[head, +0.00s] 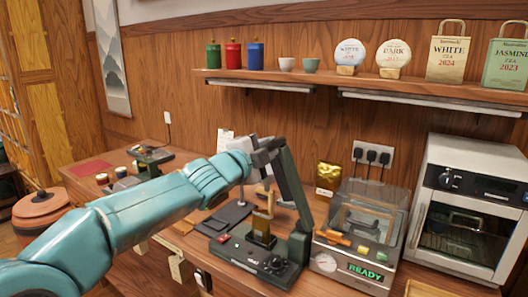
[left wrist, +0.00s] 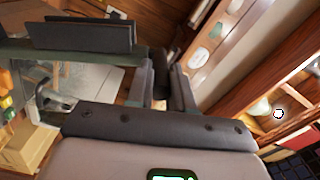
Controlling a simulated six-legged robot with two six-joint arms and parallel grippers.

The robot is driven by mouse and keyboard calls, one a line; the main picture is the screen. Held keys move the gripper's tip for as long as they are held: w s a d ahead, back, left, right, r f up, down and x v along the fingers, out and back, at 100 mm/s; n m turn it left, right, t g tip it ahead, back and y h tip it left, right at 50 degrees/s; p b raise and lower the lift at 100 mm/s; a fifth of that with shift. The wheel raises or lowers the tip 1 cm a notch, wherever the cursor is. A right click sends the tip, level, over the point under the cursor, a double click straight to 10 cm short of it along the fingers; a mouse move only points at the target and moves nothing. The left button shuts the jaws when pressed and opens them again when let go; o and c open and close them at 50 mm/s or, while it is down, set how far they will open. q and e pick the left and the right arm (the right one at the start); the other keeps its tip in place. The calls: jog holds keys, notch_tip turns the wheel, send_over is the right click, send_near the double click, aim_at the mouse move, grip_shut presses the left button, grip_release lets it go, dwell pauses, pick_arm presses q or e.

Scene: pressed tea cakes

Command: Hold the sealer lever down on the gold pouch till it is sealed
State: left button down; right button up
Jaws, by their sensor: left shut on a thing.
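The sealer is a black device on the counter, with its base (head: 245,262) at the front and its dark lever (head: 291,190) raised steeply. My left gripper (head: 266,152) is shut on the lever's upper end. In the left wrist view the fingers (left wrist: 168,82) close around a dark grip, and the lever's dark green bar (left wrist: 65,52) runs left from it. A narrow gold-brown piece (head: 263,226) stands upright on the sealer base; I cannot tell if it is a pouch. A gold pouch (head: 327,178) with a label stands behind, near the wall. My right gripper is out of view.
Right of the sealer stands a clear-lidded machine (head: 365,225) with a green READY display. Beyond it is a white oven (head: 470,205). A dark flat scale-like plate (head: 228,216) lies behind the sealer. A shelf (head: 400,86) with canisters, cups and bags runs above.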

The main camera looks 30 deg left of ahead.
pick_arm(q)
jog(key=shift+d+r, duration=0.1)
jog(key=shift+d, duration=0.2)
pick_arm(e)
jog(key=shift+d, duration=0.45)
pick_arm(q)
jog(key=c, duration=1)
grip_release()
jog(key=shift+a, duration=0.1)
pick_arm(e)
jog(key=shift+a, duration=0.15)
pick_arm(q)
jog(key=s, duration=1.1)
jog(key=s+a, duration=0.1)
jog(key=s, duration=0.4)
jog(key=shift+s+a+p, duration=0.1)
jog(key=shift+s+p, duration=0.05)
jog(key=shift+p, duration=0.25)
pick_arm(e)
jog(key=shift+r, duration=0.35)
